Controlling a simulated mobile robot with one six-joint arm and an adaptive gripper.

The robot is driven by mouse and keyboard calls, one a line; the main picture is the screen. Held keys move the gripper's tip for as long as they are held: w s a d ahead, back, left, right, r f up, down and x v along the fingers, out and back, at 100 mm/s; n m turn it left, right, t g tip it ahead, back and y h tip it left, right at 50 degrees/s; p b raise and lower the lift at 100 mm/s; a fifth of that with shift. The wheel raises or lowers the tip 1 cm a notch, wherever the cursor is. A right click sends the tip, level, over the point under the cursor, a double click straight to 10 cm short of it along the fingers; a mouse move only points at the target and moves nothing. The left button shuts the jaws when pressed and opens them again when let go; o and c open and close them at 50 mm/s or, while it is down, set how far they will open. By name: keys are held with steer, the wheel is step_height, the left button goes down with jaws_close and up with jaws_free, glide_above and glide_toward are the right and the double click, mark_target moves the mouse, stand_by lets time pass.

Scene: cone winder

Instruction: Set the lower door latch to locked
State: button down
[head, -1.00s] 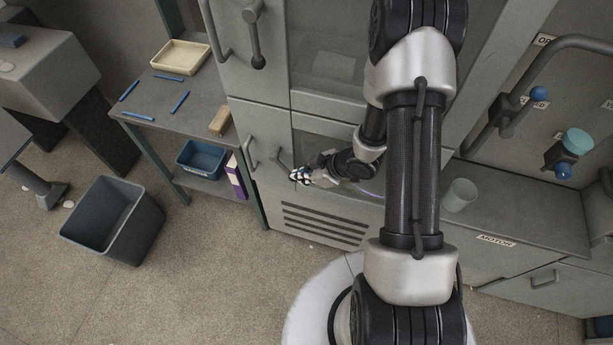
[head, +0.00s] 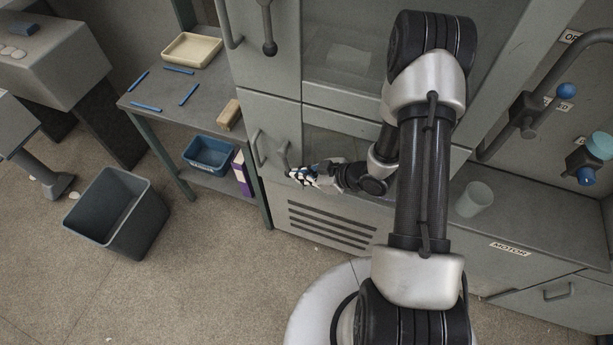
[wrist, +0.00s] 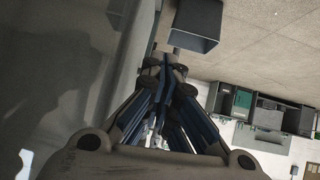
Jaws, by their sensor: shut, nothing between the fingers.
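The lower door (head: 272,113) is grey and looks closed, with a bar handle (head: 256,150) near its left edge. The lower door latch (head: 283,156) is a small grey lever just right of that handle, close to my fingertips; its exact angle is hard to read. My gripper (head: 291,173) is at the lower part of this door, just below and right of the latch, pointing left. In the wrist view my gripper's fingers (wrist: 168,68) are together with nothing between them. I cannot tell whether they touch the latch.
The upper door has its own latch (head: 268,32), hanging down. A side table (head: 190,115) with a cream tray (head: 192,50), blue sticks and a wooden block (head: 229,115) stands left. A dark bin (head: 118,215) stands on open floor. A cup (head: 474,199) sits right.

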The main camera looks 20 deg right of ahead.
steer(key=shift+x, duration=0.75)
steer(key=shift+a, duration=0.2)
steer(key=shift+s, duration=0.1)
